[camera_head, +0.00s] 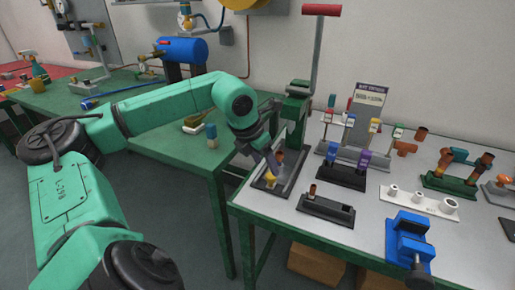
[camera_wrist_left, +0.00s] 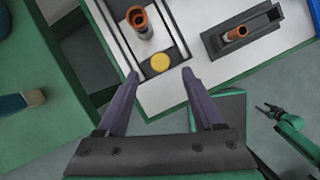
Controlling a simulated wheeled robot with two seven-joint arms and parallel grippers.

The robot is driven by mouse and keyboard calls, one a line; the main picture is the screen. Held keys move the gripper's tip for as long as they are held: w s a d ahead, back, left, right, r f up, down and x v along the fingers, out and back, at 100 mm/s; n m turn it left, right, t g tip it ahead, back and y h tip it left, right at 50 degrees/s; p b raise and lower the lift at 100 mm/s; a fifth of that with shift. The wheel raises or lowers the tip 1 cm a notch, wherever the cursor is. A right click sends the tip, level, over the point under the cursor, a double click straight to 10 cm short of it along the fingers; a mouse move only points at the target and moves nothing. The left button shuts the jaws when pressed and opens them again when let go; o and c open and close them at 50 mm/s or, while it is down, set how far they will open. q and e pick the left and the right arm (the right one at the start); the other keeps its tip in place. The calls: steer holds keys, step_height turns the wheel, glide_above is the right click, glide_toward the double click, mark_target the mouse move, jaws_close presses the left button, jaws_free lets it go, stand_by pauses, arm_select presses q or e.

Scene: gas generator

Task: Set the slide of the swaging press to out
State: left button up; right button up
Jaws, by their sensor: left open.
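The swaging press (camera_head: 298,105) stands at the left end of the grey-topped bench, its red-handled lever upright. Its slide sits between rails on the dark base, with a copper piece (camera_wrist_left: 139,22) and a round yellow knob (camera_wrist_left: 159,63) at the near end. The yellow knob also shows in the head view (camera_head: 271,180), partly hidden by my gripper. My left gripper (camera_wrist_left: 160,74) is open, its purple fingertips on either side of the knob's near edge; contact cannot be told. My right gripper (camera_wrist_left: 265,108) shows small in the left wrist view; its opening is unclear.
A dark block with a copper fitting (camera_head: 325,205) lies right of the press. A blue vise (camera_head: 409,240) and a white fitting holder (camera_head: 420,202) stand further right. A green table (camera_head: 175,140) is left, across a gap.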

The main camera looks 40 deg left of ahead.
arm_select(q)
steer(key=v, duration=0.9)
steer(key=shift+r, duration=0.1)
